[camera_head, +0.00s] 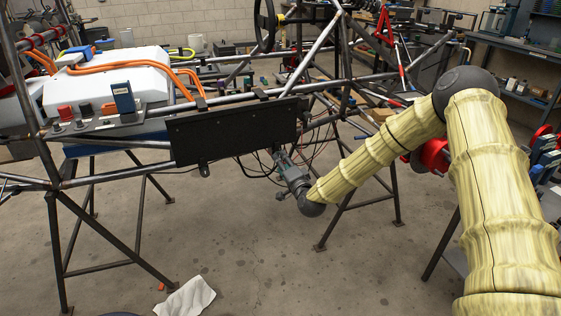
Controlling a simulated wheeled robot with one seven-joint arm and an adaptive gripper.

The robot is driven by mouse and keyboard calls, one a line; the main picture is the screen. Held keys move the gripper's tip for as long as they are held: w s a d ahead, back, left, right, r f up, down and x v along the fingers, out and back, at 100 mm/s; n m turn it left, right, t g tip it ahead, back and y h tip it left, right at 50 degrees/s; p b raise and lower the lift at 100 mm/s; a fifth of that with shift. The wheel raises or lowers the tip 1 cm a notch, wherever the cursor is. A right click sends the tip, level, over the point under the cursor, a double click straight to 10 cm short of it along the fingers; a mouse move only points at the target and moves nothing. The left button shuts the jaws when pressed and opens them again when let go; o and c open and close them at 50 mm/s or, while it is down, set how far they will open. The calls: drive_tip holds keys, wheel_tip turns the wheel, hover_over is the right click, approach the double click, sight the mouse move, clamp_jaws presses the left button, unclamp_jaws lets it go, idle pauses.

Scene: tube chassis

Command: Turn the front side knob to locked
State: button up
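A black flat panel (230,134) is mounted on the side of the tube chassis (95,179). A small dark fitting (204,170) that looks like a knob sits at the panel's lower left edge. It is too small to tell which way it is turned. My gripper (279,155) is at the panel's lower right corner, pointing up and left, well to the right of that fitting. Its fingers are small and blend with the cables behind, so I cannot tell whether they are open or touch anything.
Loose dark cables (262,166) hang by my gripper. The chassis rests on dark metal stands (62,240). A white battery-like box (110,78) with orange cables lies on it. A white cloth (186,297) lies on the floor. The floor before the panel is otherwise mostly clear.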

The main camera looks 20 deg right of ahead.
drive_tip(key=s, duration=0.9)
drive_tip(key=shift+d, duration=0.45)
